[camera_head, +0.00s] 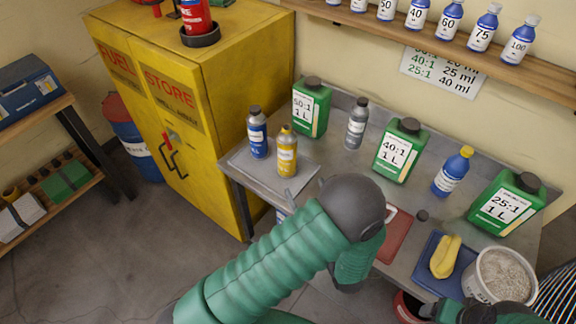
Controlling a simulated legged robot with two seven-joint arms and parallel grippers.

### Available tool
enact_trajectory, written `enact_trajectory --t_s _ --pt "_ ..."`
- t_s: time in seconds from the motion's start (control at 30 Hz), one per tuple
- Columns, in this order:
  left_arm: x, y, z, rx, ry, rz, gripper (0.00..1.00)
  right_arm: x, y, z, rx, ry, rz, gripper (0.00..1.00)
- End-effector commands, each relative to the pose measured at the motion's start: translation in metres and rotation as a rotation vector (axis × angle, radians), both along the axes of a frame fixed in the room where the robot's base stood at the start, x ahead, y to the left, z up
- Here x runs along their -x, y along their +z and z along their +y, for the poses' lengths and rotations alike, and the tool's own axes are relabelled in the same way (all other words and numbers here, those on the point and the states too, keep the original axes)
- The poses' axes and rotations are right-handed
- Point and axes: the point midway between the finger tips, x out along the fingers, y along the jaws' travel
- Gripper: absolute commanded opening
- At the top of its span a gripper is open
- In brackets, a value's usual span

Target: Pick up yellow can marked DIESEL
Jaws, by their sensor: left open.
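The yellow can (287,154) has a white label, too small to read, and a yellow cap. It stands upright on a grey tray (301,181) at the left end of the bench, just right of a blue bottle (257,133). My left arm reaches in from the lower left and bends at a dark joint in front of the bench. The dark end of my left gripper (346,284) hangs below that joint, partly hidden, well apart from the can, and open. Part of my right arm with its gripper (430,311) shows at the bottom right; its jaws cannot be made out.
Green jugs (311,108), a grey bottle (356,124) and another blue bottle (452,172) stand along the bench. A blue tray (421,270) holds a yellow cloth-like thing (445,257) beside a white bucket (505,275). A yellow cabinet (245,83) stands left of the bench.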

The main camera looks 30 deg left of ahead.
Motion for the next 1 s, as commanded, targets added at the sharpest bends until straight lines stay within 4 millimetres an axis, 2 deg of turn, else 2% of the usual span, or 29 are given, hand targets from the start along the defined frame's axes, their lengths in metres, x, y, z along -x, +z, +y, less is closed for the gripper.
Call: enact_trajectory --t_s 0.13,0.4,0.63,0.83,1.0 --pt "-0.012 0.005 0.021 -0.012 0.014 -0.007 0.79 -0.001 0.006 0.000 0.000 0.000 -0.001 0.75" --pt "-0.053 0.005 0.077 -0.010 0.011 -0.007 0.79 0.000 0.017 0.000 0.000 0.000 -0.001 0.75" --pt "-0.072 0.004 0.098 -0.009 0.008 -0.004 0.79 0.000 0.023 0.000 0.000 0.000 0.000 0.75" --pt "-0.095 0.003 0.126 -0.009 0.009 -0.007 0.79 0.000 0.034 0.000 0.000 0.000 -0.001 0.75" --pt "-0.101 0.001 0.133 -0.007 0.006 -0.005 0.79 0.000 0.034 0.000 0.000 0.000 -0.001 0.75"
